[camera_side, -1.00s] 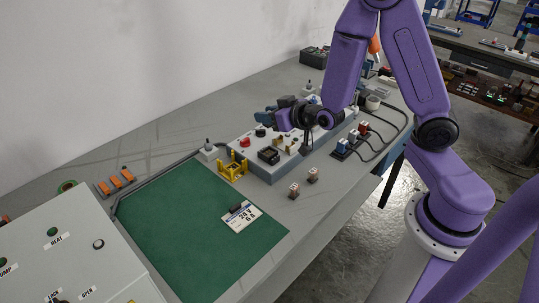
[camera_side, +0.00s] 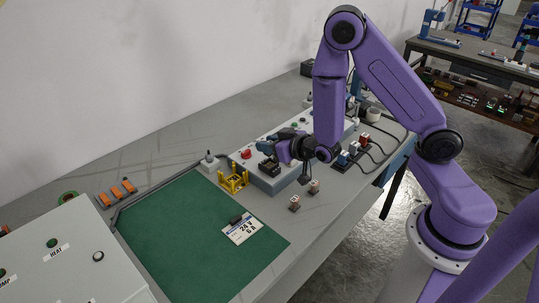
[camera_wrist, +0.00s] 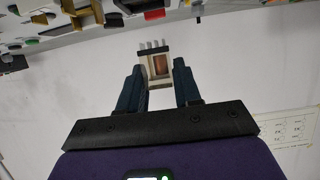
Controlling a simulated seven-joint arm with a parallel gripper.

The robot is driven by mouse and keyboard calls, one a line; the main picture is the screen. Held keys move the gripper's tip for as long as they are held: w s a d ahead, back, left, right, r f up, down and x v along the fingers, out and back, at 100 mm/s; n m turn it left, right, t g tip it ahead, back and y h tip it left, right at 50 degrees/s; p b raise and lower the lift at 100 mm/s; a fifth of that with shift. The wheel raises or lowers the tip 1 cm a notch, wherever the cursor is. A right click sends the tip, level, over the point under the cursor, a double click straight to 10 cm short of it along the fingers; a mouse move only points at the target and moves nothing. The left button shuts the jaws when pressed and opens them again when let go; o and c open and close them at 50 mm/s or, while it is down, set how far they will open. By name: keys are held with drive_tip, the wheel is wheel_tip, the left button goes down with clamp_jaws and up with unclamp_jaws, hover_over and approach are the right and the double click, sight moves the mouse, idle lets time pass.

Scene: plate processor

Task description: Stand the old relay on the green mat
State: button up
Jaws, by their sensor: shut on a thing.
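My gripper (camera_wrist: 158,82) is shut on the old relay (camera_wrist: 158,66), a small pale block with a copper-coloured window, its metal prongs pointing away from the gripper in the wrist view. In the side view my gripper (camera_side: 264,147) points left, raised over the grey control box; I cannot make out the relay there. The green mat (camera_side: 175,235) lies flat on the bench to the left of the box, apart from my gripper. A white card (camera_side: 242,231) marked 24 V lies near its right edge.
A yellow frame (camera_side: 232,181) stands between mat and control box (camera_side: 280,182). A dark socket (camera_side: 268,165) and red button (camera_side: 246,154) are on the box. A grey cabinet (camera_side: 75,255) borders the mat's left; most of the mat is clear.

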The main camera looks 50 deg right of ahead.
drive_tip(key=shift+f, duration=1.9)
drive_tip(key=o, duration=1)
drive_tip(key=shift+f, duration=0.1)
drive_tip(key=shift+s, duration=0.25)
drive_tip(key=shift+v, duration=3.45)
